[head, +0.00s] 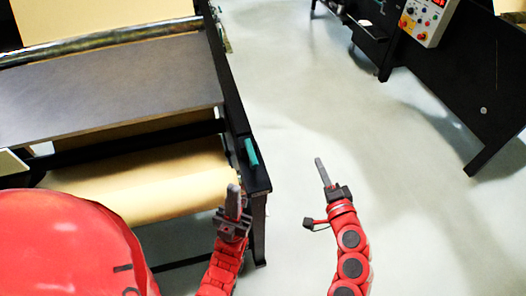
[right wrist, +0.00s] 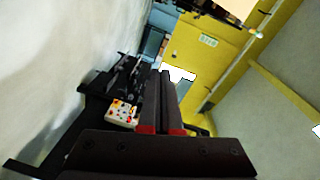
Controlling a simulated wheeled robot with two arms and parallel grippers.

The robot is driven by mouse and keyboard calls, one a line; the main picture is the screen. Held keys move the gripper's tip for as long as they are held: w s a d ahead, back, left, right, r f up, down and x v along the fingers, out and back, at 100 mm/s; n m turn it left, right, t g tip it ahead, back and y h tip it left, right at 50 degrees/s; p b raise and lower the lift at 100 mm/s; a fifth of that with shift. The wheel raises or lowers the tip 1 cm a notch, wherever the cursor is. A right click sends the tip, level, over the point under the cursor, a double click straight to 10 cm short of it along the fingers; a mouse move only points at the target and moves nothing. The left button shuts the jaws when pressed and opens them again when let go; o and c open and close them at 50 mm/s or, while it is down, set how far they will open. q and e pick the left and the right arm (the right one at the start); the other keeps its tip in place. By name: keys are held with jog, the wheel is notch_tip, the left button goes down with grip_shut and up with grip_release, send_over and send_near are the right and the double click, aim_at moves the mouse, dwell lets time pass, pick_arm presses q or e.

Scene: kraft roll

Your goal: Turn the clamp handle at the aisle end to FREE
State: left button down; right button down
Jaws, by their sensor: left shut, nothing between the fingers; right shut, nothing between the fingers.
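A teal handle (head: 251,152), which looks like the clamp handle, sits on the black end frame of the roll stand in the head view. It points along the frame; no FREE marking is legible. My left gripper (head: 233,188) is shut and empty, below and a little left of the handle in the picture, apart from it. My right gripper (head: 319,162) is shut and empty over the open floor, to the right of the handle. Its closed fingers also show in the right wrist view (right wrist: 166,76). The handle is not in the right wrist view.
The brown kraft roll (head: 150,180) lies in the black stand (head: 232,105) at left. A black machine (head: 475,75) with a control panel (head: 424,18) stands at right. The pale aisle floor (head: 290,90) between them is clear. The right wrist view shows a yellow wall (right wrist: 200,55).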

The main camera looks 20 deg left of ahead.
aim_at(252, 157)
jog(key=s+a+r+n+g+y, duration=0.2)
jog(key=s+a+r+g+y, duration=0.1)
jog(key=s+a+y, duration=0.1)
jog(key=shift+s+a+n, duration=0.3)
jog(key=shift+s+a, duration=0.2)
jog(key=shift+a, duration=0.3)
jog(key=w+a+p, duration=0.1)
jog(key=a, duration=0.2)
jog(key=w+a+f+p, duration=0.1)
jog(key=w+a+p, duration=0.1)
jog(key=a, duration=0.2)
jog(key=w+a+p, duration=0.1)
jog(key=a+p, duration=0.1)
jog(key=a, duration=0.1)
jog(key=shift+w+a+f, duration=0.2)
jog(key=shift+w+a, duration=0.05)
jog(key=shift+a, duration=0.05)
